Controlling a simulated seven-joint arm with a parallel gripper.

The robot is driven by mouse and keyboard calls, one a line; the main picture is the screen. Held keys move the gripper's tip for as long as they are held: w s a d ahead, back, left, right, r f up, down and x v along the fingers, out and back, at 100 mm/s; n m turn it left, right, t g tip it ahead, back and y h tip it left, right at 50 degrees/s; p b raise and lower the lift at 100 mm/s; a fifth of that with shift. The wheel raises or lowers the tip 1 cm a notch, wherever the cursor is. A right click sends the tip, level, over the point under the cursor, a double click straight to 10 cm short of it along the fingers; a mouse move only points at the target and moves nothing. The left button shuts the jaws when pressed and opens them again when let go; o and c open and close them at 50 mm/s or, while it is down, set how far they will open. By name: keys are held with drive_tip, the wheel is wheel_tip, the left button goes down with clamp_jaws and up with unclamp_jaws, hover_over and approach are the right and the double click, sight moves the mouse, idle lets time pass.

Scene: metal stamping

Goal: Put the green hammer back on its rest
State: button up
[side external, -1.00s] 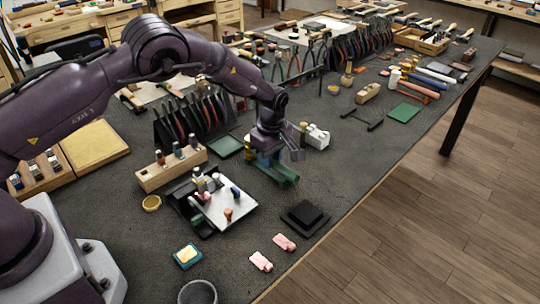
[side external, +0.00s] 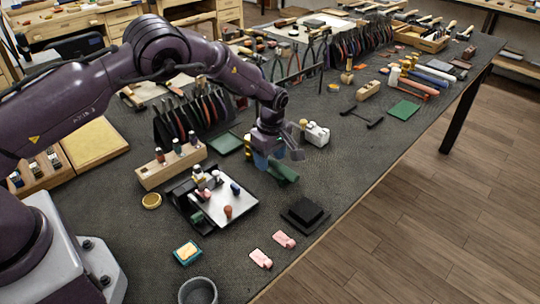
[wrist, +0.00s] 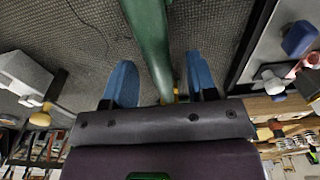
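The green hammer (side external: 286,173) lies on the dark bench mat beneath my gripper, largely covered by it in the side view. In the wrist view its green shaft (wrist: 151,38) runs from the top edge down between my two blue fingers. My gripper (side external: 269,163) is low over the hammer. In the wrist view my gripper (wrist: 160,82) has its fingers apart, one on each side of the shaft, with a visible gap on both sides. A low black frame (side external: 361,117) stands farther back right; I cannot tell for sure that it is the rest.
A metal plate (side external: 238,207) with small coloured pieces is in front left of my gripper. A black stepped block (side external: 305,215) and a white block-shaped tool (side external: 316,134) are close by. A wooden block (side external: 151,177) holds several punches. The mat between hammer and black frame is mostly clear.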

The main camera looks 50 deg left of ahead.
drive_tip(key=shift+r, duration=0.1)
wheel_tip(320, 180, up, 12)
drive_tip(key=s+r+m+t, duration=0.2)
drive_tip(key=s+r+m, duration=0.4)
drive_tip(key=s, duration=0.5)
drive_tip(key=s+a+r+m+t, duration=0.1)
drive_tip(key=s+r+m, duration=0.5)
drive_tip(key=s, duration=0.5)
drive_tip(key=s+r+m+t, duration=0.2)
drive_tip(key=s+r+m, duration=0.4)
drive_tip(key=s, duration=0.5)
wheel_tip(320, 180, up, 2)
drive_tip(key=shift+a+r+t+h, duration=0.1)
drive_tip(key=shift+a+t+h, duration=0.2)
drive_tip(key=shift+h, duration=0.1)
